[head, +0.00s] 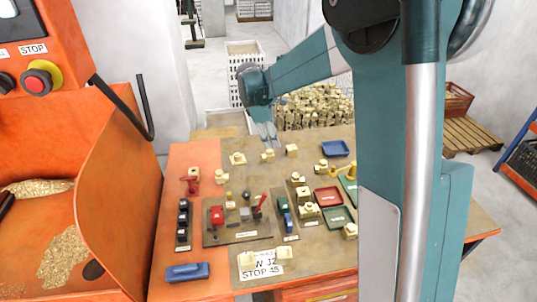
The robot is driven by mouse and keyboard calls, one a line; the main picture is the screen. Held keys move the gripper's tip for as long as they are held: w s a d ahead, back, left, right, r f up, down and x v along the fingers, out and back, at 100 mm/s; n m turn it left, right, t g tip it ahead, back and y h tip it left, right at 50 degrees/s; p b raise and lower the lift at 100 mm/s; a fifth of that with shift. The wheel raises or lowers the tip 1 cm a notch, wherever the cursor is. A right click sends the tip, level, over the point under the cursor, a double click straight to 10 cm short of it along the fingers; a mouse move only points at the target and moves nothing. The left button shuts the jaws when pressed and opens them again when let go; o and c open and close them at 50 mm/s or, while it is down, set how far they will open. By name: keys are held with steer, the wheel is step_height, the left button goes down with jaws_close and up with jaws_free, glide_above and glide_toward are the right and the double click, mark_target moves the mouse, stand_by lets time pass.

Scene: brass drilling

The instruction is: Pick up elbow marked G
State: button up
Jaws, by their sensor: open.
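Several brass-coloured fittings stand on the work table. The marking G is too small to read on any of them, so I cannot tell which is the elbow marked G. At the table's far side are a fitting at the left (238,158), a fitting in the middle (268,155) and a fitting at the right (291,150). My gripper (268,137) hangs open, pointing down near the table's far edge, close to the middle fitting in the picture. I see nothing between its fingers. I cannot tell its height above the table.
Blue trays lie at the back (335,149) and front left (187,272). A red tray (328,196) and a green tray (338,217) stand right of centre. A control board with a red lever (259,205) is mid-table. An orange machine (75,190) borders the left.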

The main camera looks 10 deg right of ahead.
mark_target(269, 151)
steer(key=w+a+f+n+p, duration=0.1)
steer(key=w+f, duration=0.1)
steer(key=w+a+f+n+g+p, duration=0.1)
steer(key=w+f, duration=0.2)
steer(key=w+f+n+h+p, duration=0.1)
steer(key=w+f, duration=0.2)
steer(key=shift+w+a+n+p, duration=0.15)
steer(key=shift+a+n+p, duration=0.2)
steer(key=shift+a+n, duration=0.05)
steer(key=shift+x, duration=1.35)
steer(key=shift+x, duration=2.6)
jaws_close()
